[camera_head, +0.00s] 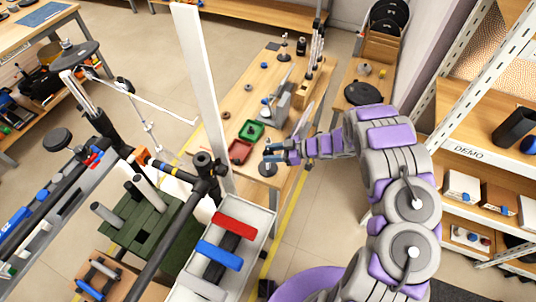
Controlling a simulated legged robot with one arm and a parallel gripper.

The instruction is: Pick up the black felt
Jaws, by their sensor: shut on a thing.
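A small dark round piece, which I take to be the black felt (267,169), shows right at my gripper's fingertips, at the near end of the wooden workbench (262,185). My gripper (268,153) reaches in from the right with its blue-tipped fingers shut on this piece. The fingers partly cover it. It is too small in the picture to tell whether it is lifted clear of the bench top.
A red tray (240,152) and a green tray (251,131) lie left of my gripper. A grey metal tool (279,105) and a wooden block with upright rods (314,85) stand farther back. A tall white post (203,90) rises at the left. Shelving (480,150) stands right.

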